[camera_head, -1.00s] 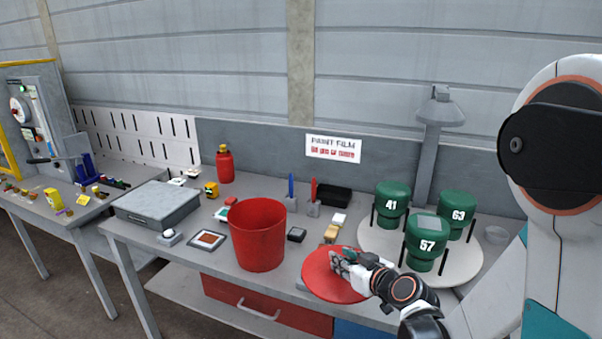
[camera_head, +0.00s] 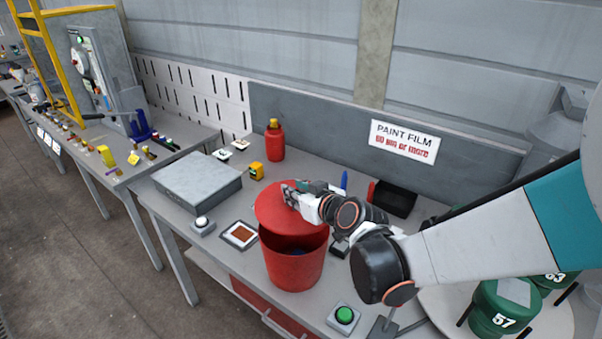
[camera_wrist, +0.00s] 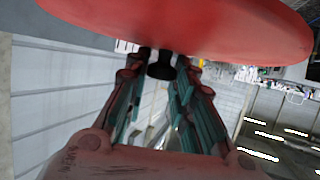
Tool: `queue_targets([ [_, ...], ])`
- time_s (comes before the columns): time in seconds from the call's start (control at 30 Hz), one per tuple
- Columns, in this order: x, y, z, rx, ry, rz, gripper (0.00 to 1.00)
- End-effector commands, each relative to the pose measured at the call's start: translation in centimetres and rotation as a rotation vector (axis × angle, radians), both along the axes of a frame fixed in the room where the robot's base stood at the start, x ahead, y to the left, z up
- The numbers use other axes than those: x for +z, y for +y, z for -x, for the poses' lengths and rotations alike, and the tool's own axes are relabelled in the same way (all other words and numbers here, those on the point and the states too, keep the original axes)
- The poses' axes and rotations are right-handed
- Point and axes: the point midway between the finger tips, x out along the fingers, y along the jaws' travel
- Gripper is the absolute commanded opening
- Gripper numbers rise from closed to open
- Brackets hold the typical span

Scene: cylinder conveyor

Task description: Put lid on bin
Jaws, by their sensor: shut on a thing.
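The red bin (camera_head: 294,269) stands upright on the grey table, its mouth partly open to view with a dark inside. The round red lid (camera_head: 283,213) is over the bin's far side, tilted, with a gap at the near rim. I cannot tell whether it touches the rim. My gripper (camera_head: 291,192) is above the lid, shut on its knob. In the wrist view the lid (camera_wrist: 190,28) fills the top, and its black knob (camera_wrist: 161,70) sits between my gripper's fingers (camera_wrist: 160,80).
A framed brown panel (camera_head: 239,235) and a grey box (camera_head: 197,183) lie left of the bin. A red bottle (camera_head: 275,142) stands behind. A green button (camera_head: 344,315) is at the front right. Green numbered containers (camera_head: 503,305) stand on a round white plate at right.

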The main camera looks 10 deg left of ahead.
Motion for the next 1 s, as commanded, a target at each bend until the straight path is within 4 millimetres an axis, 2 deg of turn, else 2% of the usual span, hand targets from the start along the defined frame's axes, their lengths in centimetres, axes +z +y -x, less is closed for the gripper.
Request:
queue_targets([
  [0.27,-0.6,0.6,0.2,0.008,-0.001,-0.001,0.00],
  [0.8,-5.9,0.5,0.2,0.007,0.000,0.000,0.00],
  [1.0,-6.6,0.5,0.2,0.007,0.000,0.000,0.00],
])
